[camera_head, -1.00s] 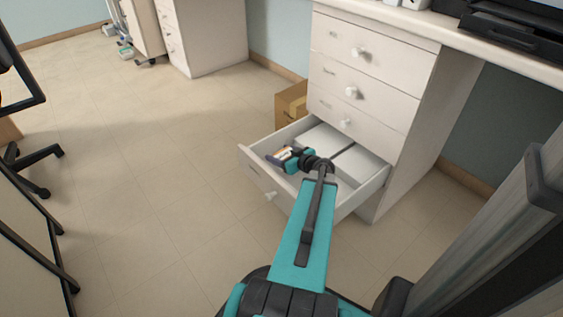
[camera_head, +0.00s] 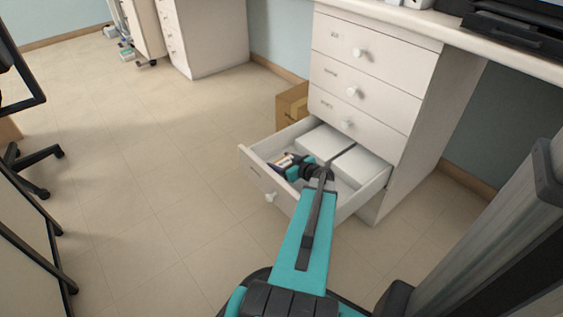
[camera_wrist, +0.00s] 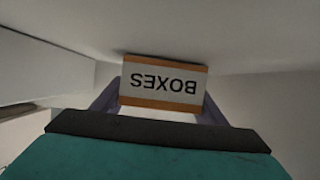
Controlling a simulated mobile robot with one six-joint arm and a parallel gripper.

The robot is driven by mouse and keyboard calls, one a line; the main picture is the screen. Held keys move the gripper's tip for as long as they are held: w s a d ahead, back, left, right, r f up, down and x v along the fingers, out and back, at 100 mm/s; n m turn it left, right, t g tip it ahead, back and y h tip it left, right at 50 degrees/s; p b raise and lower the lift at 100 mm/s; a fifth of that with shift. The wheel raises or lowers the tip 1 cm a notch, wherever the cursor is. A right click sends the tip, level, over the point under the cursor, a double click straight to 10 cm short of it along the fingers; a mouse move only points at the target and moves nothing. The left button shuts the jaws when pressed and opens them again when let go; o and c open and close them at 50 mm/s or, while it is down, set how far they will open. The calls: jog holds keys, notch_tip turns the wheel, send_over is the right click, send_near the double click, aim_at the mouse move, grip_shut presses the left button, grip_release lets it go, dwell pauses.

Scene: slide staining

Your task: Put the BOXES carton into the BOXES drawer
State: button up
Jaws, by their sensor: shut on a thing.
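The BOXES carton (camera_wrist: 163,84) is white with orange edges, and its label reads upside down in the wrist view. My gripper (camera_wrist: 160,105) is shut on it, with one finger at each side. In the head view the carton (camera_head: 284,160) is small and partly hidden by my gripper (camera_head: 290,163). Both are inside the open bottom drawer (camera_head: 262,173), in its front left part. I cannot tell whether the carton touches the drawer floor. The drawer's own label is too small to read.
Two white boxes, one at the back (camera_head: 325,142) and one at the right (camera_head: 360,166), lie in the drawer. Closed drawers (camera_head: 358,90) are above it. A brown cardboard box (camera_head: 291,102) stands beside the cabinet.

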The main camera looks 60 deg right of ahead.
jog(key=shift+f, duration=0.15)
jog(key=o, duration=1.1)
jog(key=shift+c, duration=0.2)
jog(key=shift+r, duration=0.25)
jog(key=p+v, duration=0.3)
jog(key=v, duration=0.9)
jog(key=shift+r, duration=0.1)
